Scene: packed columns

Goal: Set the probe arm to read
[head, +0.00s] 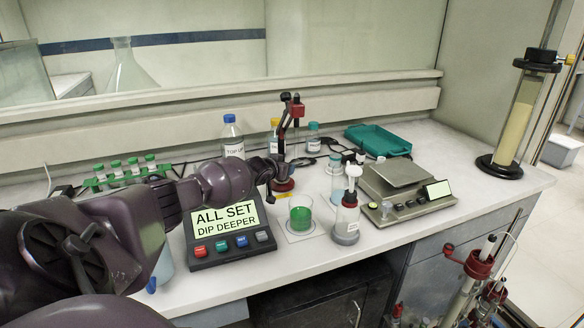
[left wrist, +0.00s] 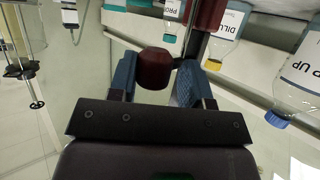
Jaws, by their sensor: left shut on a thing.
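The meter (head: 231,232) stands at the front of the bench, its screen reading "ALL SET DIP DEEPER". A beaker of green liquid (head: 300,214) sits on a white mat right of the meter. My left gripper (head: 278,168) reaches over the meter to the stand. In the left wrist view its blue fingers are shut on a dark red knob (left wrist: 154,66). The probe tip is hard to make out. My right gripper is not in view.
A "TOP UP" bottle (head: 232,138) stands behind the meter, and a rack of green-capped tubes (head: 125,171) is at the left. The right bench end is mostly clear.

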